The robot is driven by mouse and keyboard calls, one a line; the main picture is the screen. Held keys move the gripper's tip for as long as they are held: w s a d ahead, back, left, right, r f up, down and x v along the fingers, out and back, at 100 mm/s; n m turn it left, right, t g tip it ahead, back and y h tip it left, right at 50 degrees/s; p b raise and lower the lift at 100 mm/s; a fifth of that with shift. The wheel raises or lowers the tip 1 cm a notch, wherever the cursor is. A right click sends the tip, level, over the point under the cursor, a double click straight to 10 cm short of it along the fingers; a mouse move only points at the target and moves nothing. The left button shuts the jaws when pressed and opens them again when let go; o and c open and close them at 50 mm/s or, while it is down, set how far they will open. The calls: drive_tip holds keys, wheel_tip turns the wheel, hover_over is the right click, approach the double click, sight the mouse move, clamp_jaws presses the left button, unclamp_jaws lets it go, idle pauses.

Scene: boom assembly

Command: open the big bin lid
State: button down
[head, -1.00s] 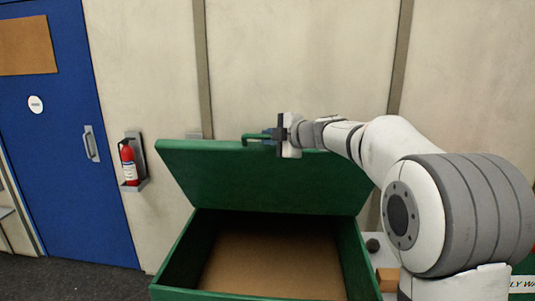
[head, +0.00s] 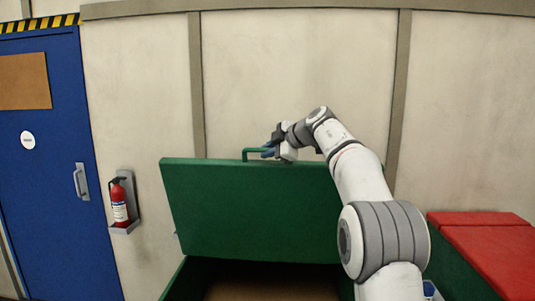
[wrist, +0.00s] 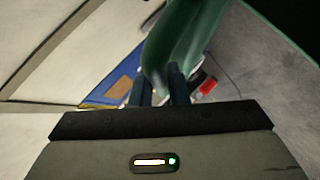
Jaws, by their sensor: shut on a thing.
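The big green bin (head: 178,280) stands in front of me, its brown inside partly visible at the bottom of the head view. Its green lid (head: 250,212) is raised and stands steeply, near upright, at the back of the bin. A green bar handle (head: 252,150) sits on the lid's top edge. My gripper (head: 268,151) is at the handle's right end, with its blue fingers shut on it. In the wrist view the handle (wrist: 165,50) runs between the two fingers of my gripper (wrist: 161,88).
A pale panelled wall (head: 265,80) is close behind the lid. A red fire extinguisher (head: 119,202) and a blue door (head: 50,170) are at the left. A red-topped green box (head: 485,240) stands at the right.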

drive_tip(key=shift+w, duration=0.1)
idle(0.3)
drive_tip(key=c, duration=1.4)
unclamp_jaws()
